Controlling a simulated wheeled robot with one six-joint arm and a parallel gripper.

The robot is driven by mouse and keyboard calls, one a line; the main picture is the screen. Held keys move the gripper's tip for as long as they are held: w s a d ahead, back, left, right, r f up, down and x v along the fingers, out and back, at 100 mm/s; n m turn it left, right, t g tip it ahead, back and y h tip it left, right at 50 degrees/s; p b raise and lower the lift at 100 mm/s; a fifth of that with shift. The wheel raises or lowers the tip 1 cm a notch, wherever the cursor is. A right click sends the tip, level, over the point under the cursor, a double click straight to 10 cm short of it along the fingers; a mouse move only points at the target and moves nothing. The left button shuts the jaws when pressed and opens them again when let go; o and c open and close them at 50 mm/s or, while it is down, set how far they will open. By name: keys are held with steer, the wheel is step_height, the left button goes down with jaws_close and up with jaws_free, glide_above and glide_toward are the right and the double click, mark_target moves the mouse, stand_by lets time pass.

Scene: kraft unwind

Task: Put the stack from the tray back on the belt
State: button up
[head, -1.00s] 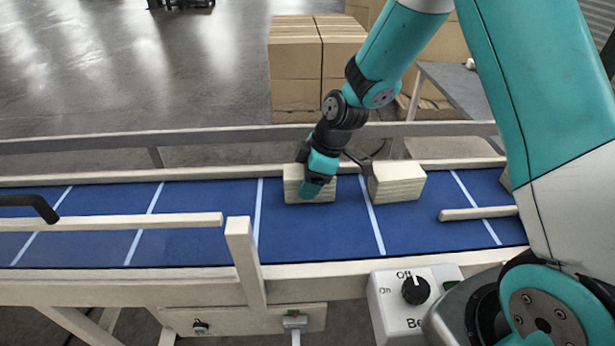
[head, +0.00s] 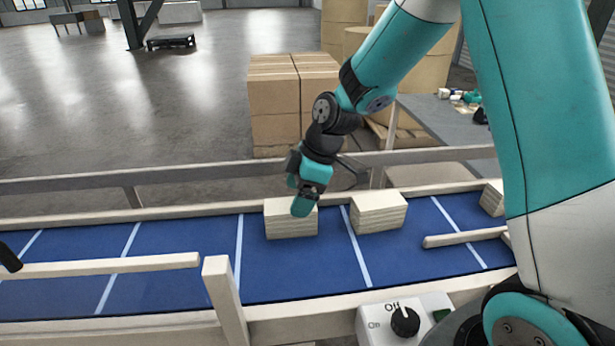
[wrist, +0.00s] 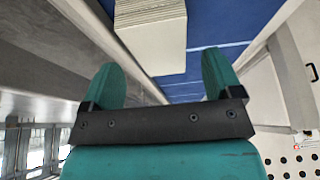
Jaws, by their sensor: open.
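A pale stack of flat pieces (head: 280,225) stands on the blue belt (head: 180,255) in the head view. My gripper (head: 303,205) is at the top of this stack, its teal finger overlapping the stack's upper right part. In the wrist view my gripper (wrist: 163,82) is open with nothing between its two teal fingers. A pale stack (wrist: 150,35) lies beyond the fingertips there. A second similar stack (head: 379,213) stands on the belt to the right, apart from the first. I cannot make out the tray in these views.
A third stack (head: 492,198) shows partly behind my arm. Pale rails edge the belt, with a guide bar (head: 110,265) and an upright post (head: 222,290) in front. A switch box (head: 388,322) has its knob at Off. Cartons (head: 290,100) stand behind.

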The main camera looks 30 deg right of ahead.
steer(key=v, duration=0.5)
steer(key=shift+d+r+b, duration=0.1)
steer(key=shift+r+b, duration=0.2)
steer(key=shift+b, duration=0.05)
steer(key=s+a+r+m, duration=0.2)
steer(key=s+a, duration=0.1)
steer(key=s, duration=0.4)
steer(key=s+a+r+m+g, duration=0.1)
steer(key=s+a+r+m, duration=0.1)
steer(key=s, duration=0.6)
steer(key=s+a+r+m, duration=0.2)
steer(key=s+a+m, duration=0.1)
steer(key=s, duration=0.5)
steer(key=shift+s+a+r, duration=0.2)
steer(key=shift+s+a, duration=0.05)
steer(key=shift+a, duration=0.15)
